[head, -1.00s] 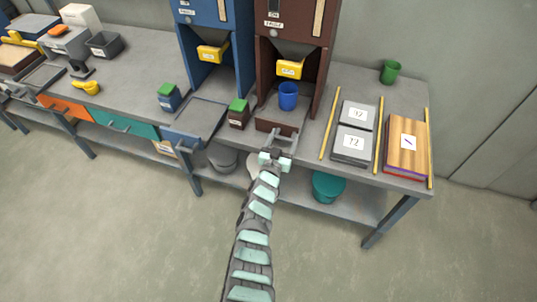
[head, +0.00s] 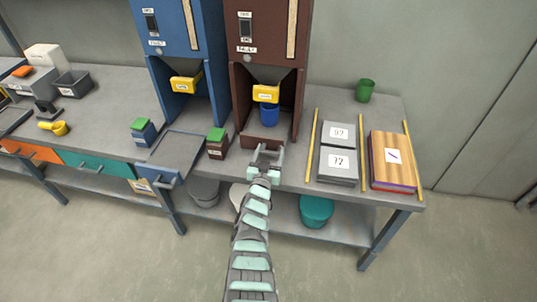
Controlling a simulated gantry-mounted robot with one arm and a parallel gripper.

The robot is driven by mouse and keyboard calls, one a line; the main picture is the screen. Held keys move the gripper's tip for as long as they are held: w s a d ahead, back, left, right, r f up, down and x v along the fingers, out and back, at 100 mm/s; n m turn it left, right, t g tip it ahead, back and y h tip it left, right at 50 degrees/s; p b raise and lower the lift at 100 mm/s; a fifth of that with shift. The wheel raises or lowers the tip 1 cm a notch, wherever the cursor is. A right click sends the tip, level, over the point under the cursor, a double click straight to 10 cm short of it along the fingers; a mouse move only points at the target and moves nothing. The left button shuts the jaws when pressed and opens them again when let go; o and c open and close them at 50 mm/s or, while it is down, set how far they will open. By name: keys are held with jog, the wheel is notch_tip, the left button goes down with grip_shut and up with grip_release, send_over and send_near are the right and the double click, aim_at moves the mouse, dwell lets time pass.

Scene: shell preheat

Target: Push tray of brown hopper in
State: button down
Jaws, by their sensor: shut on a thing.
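The brown hopper (head: 268,28) stands on the bench right of the blue one. Its tray shows a brown front (head: 263,143) at the foot of the hopper, facing me. A blue cup (head: 268,117) stands upright on the tray, directly below the yellow chute (head: 266,93), which overlaps its top in the picture. My gripper (head: 266,156) is at the tray front and appears shut on the tray's handle; the jaws hide most of the handle.
The blue hopper's tray (head: 178,153) sticks out at the left. A small brown box with a green lid (head: 217,144) stands close left of my gripper. Grey plates (head: 338,165), yellow rods and a wooden block (head: 392,160) lie at the right. A green cup (head: 365,90) stands behind.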

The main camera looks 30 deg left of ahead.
jog(key=c, duration=0.6)
grip_release()
jog(key=shift+f, duration=0.3)
jog(key=shift+c, duration=0.2)
jog(key=shift+o, duration=0.7)
jog(key=shift+w+r, duration=0.15)
jog(key=shift+w, duration=0.05)
jog(key=shift+o, duration=1.4)
jog(key=shift+r, duration=0.1)
jog(key=shift+s, duration=0.1)
